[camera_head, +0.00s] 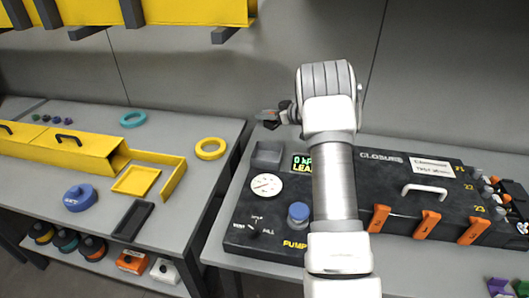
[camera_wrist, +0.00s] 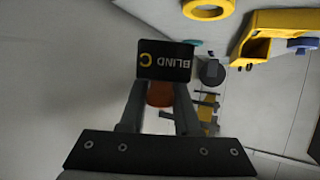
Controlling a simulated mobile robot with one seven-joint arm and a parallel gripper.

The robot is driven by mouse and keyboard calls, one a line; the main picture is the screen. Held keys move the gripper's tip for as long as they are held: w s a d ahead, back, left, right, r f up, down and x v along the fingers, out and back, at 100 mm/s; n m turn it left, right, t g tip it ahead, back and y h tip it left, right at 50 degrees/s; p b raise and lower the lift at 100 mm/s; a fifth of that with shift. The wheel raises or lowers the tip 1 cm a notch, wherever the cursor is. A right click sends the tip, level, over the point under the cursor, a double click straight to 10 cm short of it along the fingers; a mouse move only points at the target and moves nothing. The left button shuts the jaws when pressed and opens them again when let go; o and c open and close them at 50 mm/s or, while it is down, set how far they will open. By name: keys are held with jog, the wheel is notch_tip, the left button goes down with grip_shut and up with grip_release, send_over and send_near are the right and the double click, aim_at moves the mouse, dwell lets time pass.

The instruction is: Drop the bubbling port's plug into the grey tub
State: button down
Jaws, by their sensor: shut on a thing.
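My gripper (camera_wrist: 160,90) is shut on an orange-brown plug (camera_wrist: 160,96), seen between the two dark fingers in the wrist view. A black tag marked "BLIND C" (camera_wrist: 165,62) shows at the fingertips, just past the plug. In the head view my gripper (camera_head: 272,116) is small, left of my white arm and in front of the back wall. It is above and behind the grey tub (camera_head: 268,154), a small open box at the back left of the black test panel (camera_head: 250,215). The tub looks empty. The bubbling port cannot be made out.
The panel bears a gauge (camera_head: 267,185), a blue knob (camera_head: 298,213), a display reading "LEAK", a white handle (camera_head: 424,190) and orange levers (camera_head: 430,223). My arm hides its middle. The left table holds a yellow ring (camera_head: 210,148), a yellow box (camera_head: 90,150) and a dark tray (camera_head: 132,220).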

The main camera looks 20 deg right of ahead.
notch_tip(320, 180, down, 6)
jog(key=b, duration=0.6)
jog(key=shift+w, duration=0.1)
jog(key=c, duration=0.5)
grip_release()
jog(key=shift+c, duration=0.2)
jog(key=p+v, duration=0.2)
jog(key=v, duration=1.5)
jog(key=shift+s+d, duration=0.15)
jog(key=shift+s, duration=0.1)
jog(key=shift+w+r, duration=0.1)
jog(key=shift+r, duration=0.05)
